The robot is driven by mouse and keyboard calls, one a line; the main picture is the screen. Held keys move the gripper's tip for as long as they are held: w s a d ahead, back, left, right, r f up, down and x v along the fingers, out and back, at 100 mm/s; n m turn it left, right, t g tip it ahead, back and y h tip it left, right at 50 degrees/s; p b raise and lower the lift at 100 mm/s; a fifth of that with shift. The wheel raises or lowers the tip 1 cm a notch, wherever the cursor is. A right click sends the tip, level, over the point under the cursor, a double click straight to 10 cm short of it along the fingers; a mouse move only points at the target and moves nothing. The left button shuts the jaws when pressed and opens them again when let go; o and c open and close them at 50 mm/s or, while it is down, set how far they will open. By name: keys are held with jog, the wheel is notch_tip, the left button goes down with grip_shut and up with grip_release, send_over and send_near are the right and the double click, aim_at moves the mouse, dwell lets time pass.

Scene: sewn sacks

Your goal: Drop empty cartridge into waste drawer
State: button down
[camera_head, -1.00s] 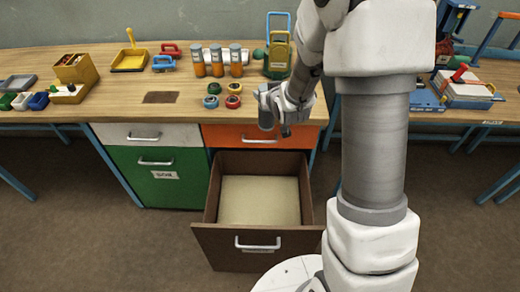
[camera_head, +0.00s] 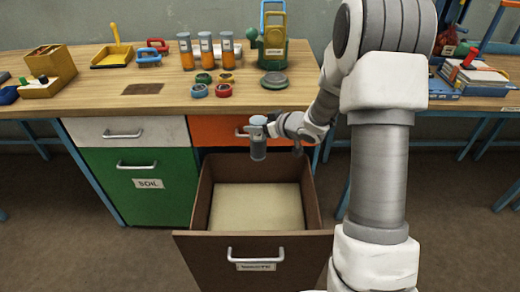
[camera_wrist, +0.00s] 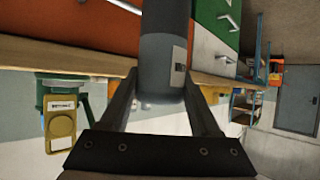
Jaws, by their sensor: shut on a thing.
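My gripper (camera_head: 277,127) is shut on a small grey cartridge (camera_head: 258,143) with a pale blue-grey top. The cartridge hangs upright above the back part of the open brown waste drawer (camera_head: 252,245), in front of the orange drawer. In the wrist view the grey cartridge (camera_wrist: 163,50) lies between the two dark fingers, with a small pale label on its side. The waste drawer is pulled out and has a plain beige floor. Nothing shows lying in it. The drawer's front label is too small to read surely.
Above is the wooden bench top (camera_head: 180,100), with several coloured rings (camera_head: 226,79), a rack of orange vials (camera_head: 206,52) and a round green-grey disc (camera_head: 274,80). A green SOIL drawer (camera_head: 150,175) is shut at left. An orange drawer (camera_head: 215,130) sits behind the cartridge.

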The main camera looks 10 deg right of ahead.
aim_at(264, 150)
jog(key=shift+n+y, duration=0.4)
jog(key=f, duration=0.1)
jog(key=f+b, duration=0.1)
jog(key=f, duration=0.1)
jog(key=f+b, duration=0.1)
jog(key=shift+s+d+f, duration=0.15)
jog(key=shift+s+d, duration=0.05)
jog(key=shift+d, duration=0.05)
notch_tip(264, 150, down, 6)
jog(key=b, duration=0.6)
jog(key=shift+c, duration=0.2)
grip_release()
jog(key=p+v, duration=0.5)
jog(key=v, duration=1.2)
jog(key=shift+d+r, duration=0.15)
jog(key=shift+r, duration=0.35)
